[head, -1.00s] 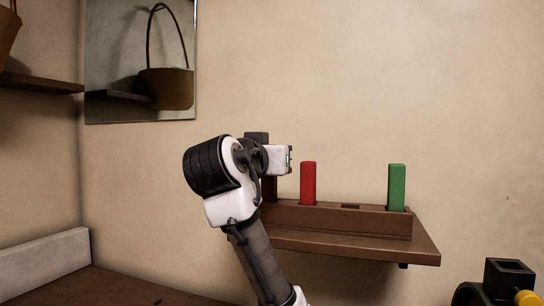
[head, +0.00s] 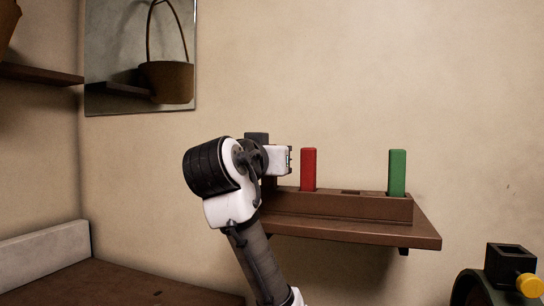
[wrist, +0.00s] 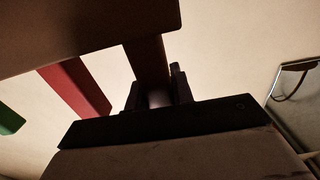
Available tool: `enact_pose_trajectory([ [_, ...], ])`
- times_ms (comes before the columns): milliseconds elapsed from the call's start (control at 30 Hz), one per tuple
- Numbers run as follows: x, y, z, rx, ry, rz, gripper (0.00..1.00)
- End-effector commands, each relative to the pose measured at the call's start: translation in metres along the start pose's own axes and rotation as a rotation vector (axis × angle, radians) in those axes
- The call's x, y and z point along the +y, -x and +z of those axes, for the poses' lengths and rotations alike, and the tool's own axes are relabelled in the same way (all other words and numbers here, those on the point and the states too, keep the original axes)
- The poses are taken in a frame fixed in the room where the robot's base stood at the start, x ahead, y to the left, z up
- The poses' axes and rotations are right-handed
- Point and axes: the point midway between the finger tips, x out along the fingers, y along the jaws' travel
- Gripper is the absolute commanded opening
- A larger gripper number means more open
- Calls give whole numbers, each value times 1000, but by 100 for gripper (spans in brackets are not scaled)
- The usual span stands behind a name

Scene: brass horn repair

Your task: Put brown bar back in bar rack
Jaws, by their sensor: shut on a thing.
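My gripper (head: 270,160) is at the left end of the bar rack (head: 340,206) in the head view, partly hidden by my wrist. In the wrist view my gripper (wrist: 156,92) is shut on the brown bar (wrist: 150,62). A short piece of the brown bar (head: 269,184) shows below the gripper in the head view. The bar's far end meets or passes behind the rack's dark edge (wrist: 90,28); I cannot tell how deep it sits in a slot. The rack also holds a red bar (head: 308,170) and a green bar (head: 397,172), both upright.
The rack stands on a brown wall shelf (head: 350,233). An empty slot (head: 351,191) lies between the red and green bars. A mirror (head: 120,70) hangs at upper left. A dark fixture with a yellow knob (head: 529,286) is at lower right.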

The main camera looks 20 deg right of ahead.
Motion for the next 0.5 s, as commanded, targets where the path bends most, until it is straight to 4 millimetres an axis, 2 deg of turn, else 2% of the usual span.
enact_pose_trajectory([
  [133, 0, 0, 4, 1, 0, 0, 0],
  [167, 0, 0, 3, 1, 0, 0, 27],
  [300, 0, 0, 3, 1, 0, 0, 46],
  [333, 0, 0, 3, 0, 0, 0, 49],
  [500, 0, 0, 3, 0, 0, 0, 49],
])
